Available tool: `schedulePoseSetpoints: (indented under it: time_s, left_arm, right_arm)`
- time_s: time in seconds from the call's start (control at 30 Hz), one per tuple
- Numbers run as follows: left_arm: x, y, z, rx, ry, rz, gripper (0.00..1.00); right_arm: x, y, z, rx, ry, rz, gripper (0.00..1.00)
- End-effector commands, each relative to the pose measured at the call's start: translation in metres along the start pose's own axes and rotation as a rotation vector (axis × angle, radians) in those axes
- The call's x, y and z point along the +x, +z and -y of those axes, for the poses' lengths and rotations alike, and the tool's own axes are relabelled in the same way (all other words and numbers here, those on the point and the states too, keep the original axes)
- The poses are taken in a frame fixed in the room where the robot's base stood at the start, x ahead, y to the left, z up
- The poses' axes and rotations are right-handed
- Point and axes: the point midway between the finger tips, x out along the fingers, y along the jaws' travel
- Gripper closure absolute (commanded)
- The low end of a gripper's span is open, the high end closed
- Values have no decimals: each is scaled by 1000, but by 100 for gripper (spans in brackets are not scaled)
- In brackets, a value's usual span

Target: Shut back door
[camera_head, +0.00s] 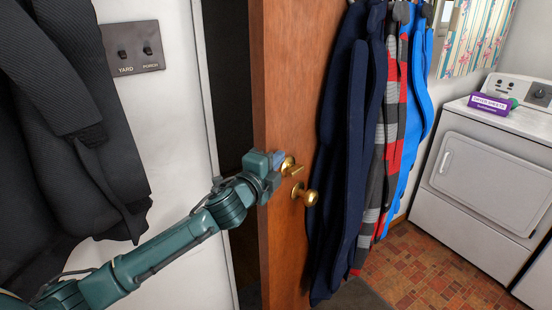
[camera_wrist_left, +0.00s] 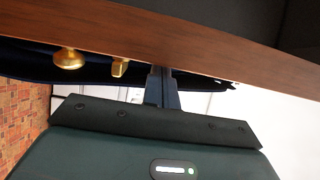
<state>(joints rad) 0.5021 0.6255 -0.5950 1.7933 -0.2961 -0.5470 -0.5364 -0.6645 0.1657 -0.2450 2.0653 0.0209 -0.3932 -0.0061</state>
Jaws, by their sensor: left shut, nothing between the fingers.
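The wooden back door (camera_head: 287,95) stands partly open in the head view, with a dark gap between its edge and the white frame on the left. A brass knob (camera_head: 308,196) and a brass lock piece (camera_head: 291,167) sit on its face near that edge. Both show in the left wrist view, the knob (camera_wrist_left: 69,58) and the lock piece (camera_wrist_left: 119,67). My left gripper (camera_head: 280,163) is at the door's edge beside the lock piece. Its fingers (camera_wrist_left: 162,86) are shut with nothing between them, close to the door; contact is unclear. My right gripper is out of view.
Dark and striped coats (camera_head: 345,150) hang right of the door. A white dryer (camera_head: 485,170) with a purple box (camera_head: 489,104) stands at the right. A black coat (camera_head: 65,120) and a switch plate (camera_head: 133,47) are on the left wall. Brick-patterned floor (camera_head: 420,265) is clear.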

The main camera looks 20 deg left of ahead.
Motion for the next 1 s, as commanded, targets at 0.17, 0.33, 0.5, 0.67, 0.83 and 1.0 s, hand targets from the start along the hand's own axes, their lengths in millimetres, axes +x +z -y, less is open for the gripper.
schedulePoseSetpoints:
  time_s: [0.17, 0.33, 0.5, 0.67, 0.83, 1.0]
  left_arm:
    - [0, 1, 0, 0, 0, 0, 100]
    - [1, 3, 0, 1, 0, 1, 100]
    - [12, 36, -1, 8, 5, 6, 100]
    - [26, 83, 0, 7, 4, 8, 100]
    - [43, 124, 0, 5, 3, 2, 100]
    - [54, 155, 0, 3, 2, 2, 100]
  right_arm:
    - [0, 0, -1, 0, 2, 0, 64]
    - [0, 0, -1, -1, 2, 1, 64]
    - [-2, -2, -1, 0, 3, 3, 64]
    - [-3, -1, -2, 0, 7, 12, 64]
    - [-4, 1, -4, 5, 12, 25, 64]
    - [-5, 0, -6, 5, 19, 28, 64]
